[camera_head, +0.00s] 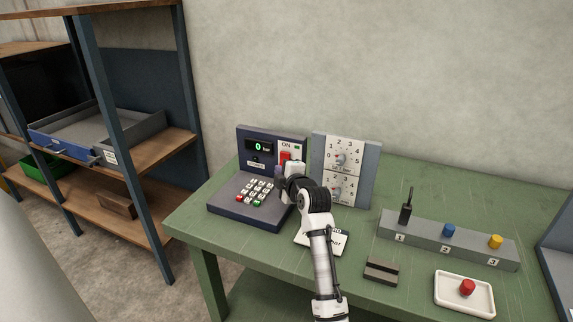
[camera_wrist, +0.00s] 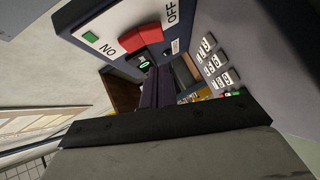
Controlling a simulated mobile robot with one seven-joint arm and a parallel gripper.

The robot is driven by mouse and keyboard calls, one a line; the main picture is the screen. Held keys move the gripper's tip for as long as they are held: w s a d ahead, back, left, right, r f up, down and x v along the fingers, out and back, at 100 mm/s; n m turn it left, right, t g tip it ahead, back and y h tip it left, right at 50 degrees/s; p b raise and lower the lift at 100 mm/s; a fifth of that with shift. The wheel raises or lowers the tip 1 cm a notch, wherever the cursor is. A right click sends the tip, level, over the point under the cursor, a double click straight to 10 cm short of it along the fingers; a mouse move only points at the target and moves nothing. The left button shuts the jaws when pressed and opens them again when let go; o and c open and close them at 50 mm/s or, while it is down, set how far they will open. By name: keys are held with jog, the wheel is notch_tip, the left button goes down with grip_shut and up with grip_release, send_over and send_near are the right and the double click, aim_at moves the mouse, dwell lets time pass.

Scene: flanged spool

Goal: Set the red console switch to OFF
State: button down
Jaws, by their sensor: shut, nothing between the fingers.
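The console (camera_head: 243,190) stands at the left of the green table, with a dark upright panel and a sloped keypad. Its red switch (camera_head: 286,156) sits on a white plate below the ON label. In the wrist view the red switch (camera_wrist: 140,38) lies between the ON and OFF labels, and a green lamp (camera_wrist: 90,36) shows by ON. I cannot tell for sure which way the switch is tipped. My gripper (camera_head: 280,170) is shut and empty, close in front of the panel just below the switch. Its dark fingers (camera_wrist: 152,88) point toward the panel; contact is unclear.
A grey dial panel (camera_head: 367,177) stands right of the console. A long grey block (camera_head: 440,239) with numbered posts, a dark slotted block (camera_head: 381,271) and a white tray (camera_head: 451,296) with a red knob lie to the right. A shelf (camera_head: 150,148) stands at left.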

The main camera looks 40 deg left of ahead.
jog(key=shift+w+a+f+p, duration=0.15)
jog(key=shift+w+f+p, duration=0.15)
jog(key=shift+w, duration=0.55)
jog(key=shift+w+a+f+p, duration=0.1)
jog(key=shift+w+f+p, duration=0.15)
jog(key=shift+w, duration=0.55)
jog(key=b, duration=0.1)
jog(key=f+b, duration=0.1)
jog(key=b, duration=0.1)
jog(key=shift+w+b, duration=0.25)
jog(key=shift+b, duration=0.05)
jog(key=shift+r, duration=0.35)
